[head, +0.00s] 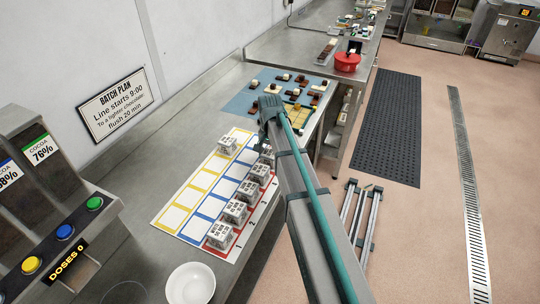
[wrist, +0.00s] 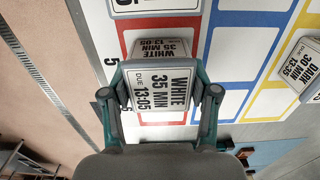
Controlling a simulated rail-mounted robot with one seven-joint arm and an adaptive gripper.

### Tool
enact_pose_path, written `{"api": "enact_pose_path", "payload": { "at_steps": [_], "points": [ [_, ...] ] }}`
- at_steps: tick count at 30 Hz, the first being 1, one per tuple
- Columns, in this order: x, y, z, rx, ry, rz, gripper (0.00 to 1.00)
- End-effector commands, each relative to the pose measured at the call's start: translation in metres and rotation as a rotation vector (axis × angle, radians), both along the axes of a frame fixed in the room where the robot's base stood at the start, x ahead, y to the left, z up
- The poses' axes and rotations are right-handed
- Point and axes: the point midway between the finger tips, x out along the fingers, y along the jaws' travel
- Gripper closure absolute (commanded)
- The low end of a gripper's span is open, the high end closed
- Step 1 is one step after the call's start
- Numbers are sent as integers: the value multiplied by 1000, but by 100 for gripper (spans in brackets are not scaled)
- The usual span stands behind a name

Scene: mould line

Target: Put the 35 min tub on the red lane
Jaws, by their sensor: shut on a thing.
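The 35 min tub (wrist: 160,91) has a white label reading WHITE, 35 MIN, DUE 13:05. My gripper (wrist: 159,96) is shut on it, one finger at each side. In the wrist view the tub is over the red lane (wrist: 136,120), beside the printed 5. I cannot tell whether its base touches the lane. In the head view my arm hides most of the gripper; a partly hidden tub (head: 266,154) near it seems to be the held one.
Several other labelled tubs, such as the nearest (head: 220,236), line the red lane. A DARK 30 MIN tub (wrist: 302,66) stands in the yellow lane. The blue lane is empty where visible. A blue mat (head: 240,103) with chocolates lies beyond; a white bowl (head: 190,284) stands nearer.

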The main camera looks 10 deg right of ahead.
Motion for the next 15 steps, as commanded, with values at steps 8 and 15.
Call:
{"api": "enact_pose_path", "payload": {
  "at_steps": [8, 15],
  "points": [
    [0, 0, -3, 0, 0, 0, 24],
    [0, 0, -3, 0, 0, 0, 15]
  ]
}}
